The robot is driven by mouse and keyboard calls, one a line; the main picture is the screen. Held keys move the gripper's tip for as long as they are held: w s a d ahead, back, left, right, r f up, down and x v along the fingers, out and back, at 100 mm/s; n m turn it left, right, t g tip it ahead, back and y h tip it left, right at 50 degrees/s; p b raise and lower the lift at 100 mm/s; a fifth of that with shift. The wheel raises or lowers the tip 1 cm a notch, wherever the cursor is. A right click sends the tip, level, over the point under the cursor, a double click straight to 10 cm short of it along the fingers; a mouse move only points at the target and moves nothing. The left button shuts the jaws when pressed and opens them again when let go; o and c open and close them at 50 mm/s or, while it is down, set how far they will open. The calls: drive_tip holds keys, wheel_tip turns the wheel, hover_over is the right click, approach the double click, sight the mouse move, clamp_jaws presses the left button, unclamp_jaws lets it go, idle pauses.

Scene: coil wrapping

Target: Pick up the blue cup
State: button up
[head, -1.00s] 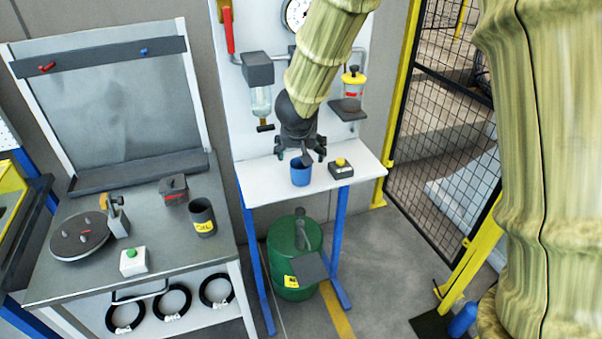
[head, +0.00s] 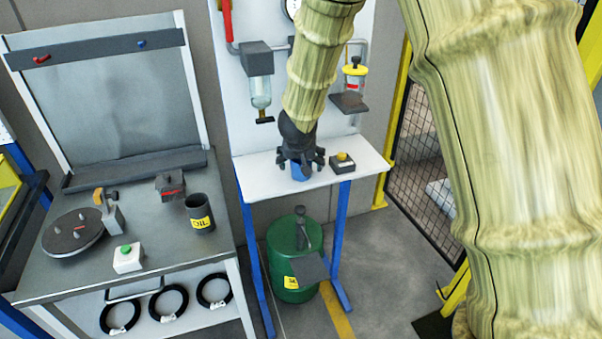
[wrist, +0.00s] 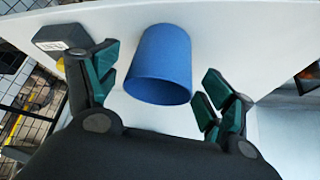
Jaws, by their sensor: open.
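The blue cup (head: 299,172) stands on the small white table (head: 262,184), partly hidden behind my gripper in the head view. My gripper (head: 300,166) is directly over and around the cup's upper part there. In the wrist view the cup (wrist: 162,64) lies between the two open fingers of my gripper (wrist: 160,92), toward the far side of their tips. A gap shows on each side of the cup, wider on neither side by much. The fingers are not closed on it.
A dark box with a yellow button (head: 342,163) stands close right of the cup. The left bench holds a black oil cup (head: 200,214), a round plate (head: 73,232) and a green-button box (head: 128,258). A green drum (head: 292,265) stands below the white table.

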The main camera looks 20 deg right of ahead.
drive_tip(key=shift+w+d+f, duration=0.15)
drive_tip(key=shift+w+f, duration=0.15)
drive_tip(key=shift+f, duration=0.15)
drive_tip(key=shift+r, duration=0.1)
drive_tip(key=shift+c, duration=0.2)
drive_tip(key=c, duration=0.9)
